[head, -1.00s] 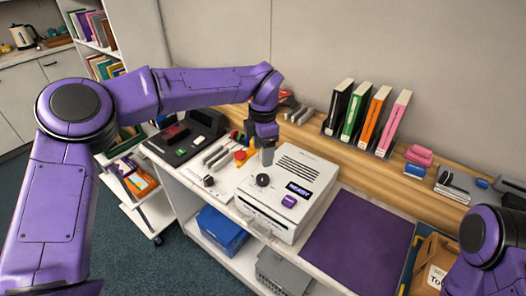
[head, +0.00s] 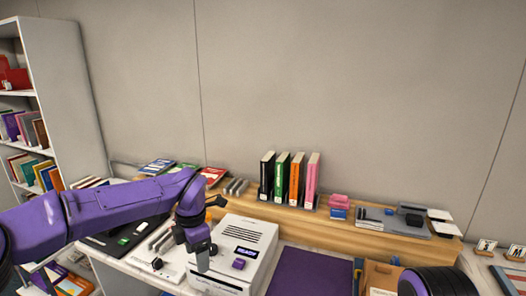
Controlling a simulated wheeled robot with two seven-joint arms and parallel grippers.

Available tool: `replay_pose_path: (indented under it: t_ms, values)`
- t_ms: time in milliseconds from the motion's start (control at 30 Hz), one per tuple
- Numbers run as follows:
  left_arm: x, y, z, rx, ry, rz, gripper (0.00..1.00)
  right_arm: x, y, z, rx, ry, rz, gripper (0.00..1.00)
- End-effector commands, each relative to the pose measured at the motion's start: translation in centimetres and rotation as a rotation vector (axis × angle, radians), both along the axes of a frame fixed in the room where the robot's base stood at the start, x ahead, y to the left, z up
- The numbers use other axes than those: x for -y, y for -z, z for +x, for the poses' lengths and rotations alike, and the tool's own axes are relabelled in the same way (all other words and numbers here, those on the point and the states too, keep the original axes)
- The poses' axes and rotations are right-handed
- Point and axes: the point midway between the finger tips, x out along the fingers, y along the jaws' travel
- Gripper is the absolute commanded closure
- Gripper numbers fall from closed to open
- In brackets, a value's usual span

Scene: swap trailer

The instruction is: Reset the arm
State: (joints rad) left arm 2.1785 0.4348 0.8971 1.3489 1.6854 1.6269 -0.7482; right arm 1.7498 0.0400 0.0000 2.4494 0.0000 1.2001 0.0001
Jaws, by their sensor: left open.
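My left arm comes in from the left, bent down at the wrist. My left gripper (head: 203,262) points down over the left part of a white box-shaped machine (head: 262,232) and is open, with nothing visible between its fingers. The gripper hides part of the machine's top left. Whether the fingers touch the machine cannot be told. Only a rounded part of my right arm shows at the bottom right; its gripper is out of view.
A wooden ledge (head: 335,230) behind the worktop holds upright binders (head: 296,180), pink and blue blocks (head: 339,203) and grey trays. A purple mat (head: 310,275) lies clear right of the machine. A bookshelf (head: 70,90) stands at far left. The wall space above is free.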

Motion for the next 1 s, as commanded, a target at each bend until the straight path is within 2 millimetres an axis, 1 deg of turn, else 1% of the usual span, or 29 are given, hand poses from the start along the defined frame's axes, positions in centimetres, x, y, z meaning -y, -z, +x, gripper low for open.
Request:
replay_pose_path:
  t_ms: [67,100,167,300,433,533,567,667,767,800,867,900,967,1000]
  values:
    - [0.0,0.0,0.0,0.001,-0.003,-0.001,0.31,0.0,0.0,0.0,0.000,0.000,0.000,1.00]
    - [-0.1,-0.1,0.1,0.008,-0.033,0.000,0.31,0.0,0.0,0.0,0.000,0.000,0.000,1.00]
    - [-0.5,0.0,0.7,0.043,-0.059,0.021,0.31,0.0,0.0,0.0,0.000,0.000,0.000,1.00]
    - [-1.6,0.8,1.3,0.115,-0.065,0.101,0.31,0.0,0.0,0.0,0.000,0.000,0.000,1.00]
    - [-2.8,2.4,1.5,0.182,-0.037,0.210,0.31,0.0,0.0,0.0,0.000,0.000,0.000,1.00]
    - [-3.8,4.8,1.4,0.239,0.021,0.322,0.31,0.0,0.1,0.0,0.000,0.000,0.000,1.00]
    - [-4.1,5.7,1.2,0.254,0.046,0.360,0.31,0.0,0.2,0.0,0.000,0.000,0.000,1.00]
    - [-5.1,9.5,0.4,0.309,0.163,0.488,0.31,0.0,0.5,0.0,0.000,0.000,0.000,1.00]
    - [-5.8,14.2,-1.5,0.354,0.337,0.605,0.31,0.0,1.0,0.0,0.000,0.000,0.000,1.00]
    - [-6.0,16.4,-2.6,0.367,0.424,0.642,0.31,0.0,1.2,0.0,0.000,0.000,0.000,1.00]
    - [-6.3,20.0,-4.9,0.376,0.575,0.683,0.31,0.0,1.7,0.0,0.000,0.000,0.000,1.00]
    - [-6.5,22.5,-7.0,0.374,0.689,0.698,0.31,0.0,2.0,0.0,0.000,0.000,0.000,1.00]
    - [-6.8,26.3,-10.7,0.357,0.868,0.696,0.31,0.0,2.4,0.0,0.000,0.000,0.000,1.00]
    - [-7.1,28.6,-13.6,0.335,0.984,0.680,0.31,0.0,2.8,0.0,0.000,0.000,0.000,1.00]
